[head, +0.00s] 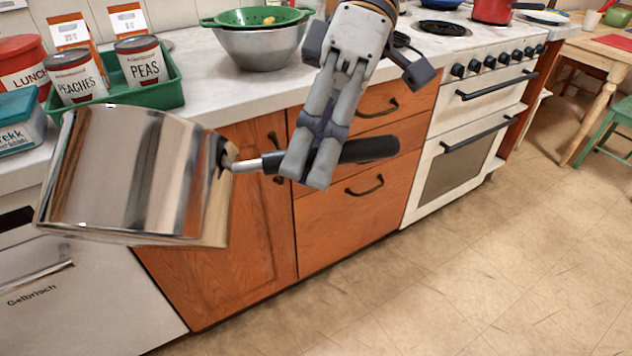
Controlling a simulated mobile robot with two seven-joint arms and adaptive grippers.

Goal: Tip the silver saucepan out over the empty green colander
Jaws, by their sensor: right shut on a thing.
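The silver saucepan (130,175) hangs in the air at the left, in front of the counter's edge, tilted, with its shiny side facing me. Its inside is hidden, so I cannot tell what it holds. My right gripper (308,165) is shut on its black handle (370,149). The green colander (256,17) rests in the top of a metal bowl (262,48) on the counter, behind and to the right of the pan. A small yellowish thing (268,20) shows in the colander. My left gripper is not in view.
A green tray (172,95) holds a peaches can (75,75) and a peas can (140,62). A red lunch tin (22,65) and a teal-lidded box (18,122) stand at the left. The stove (480,100) carries a red pot (491,10).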

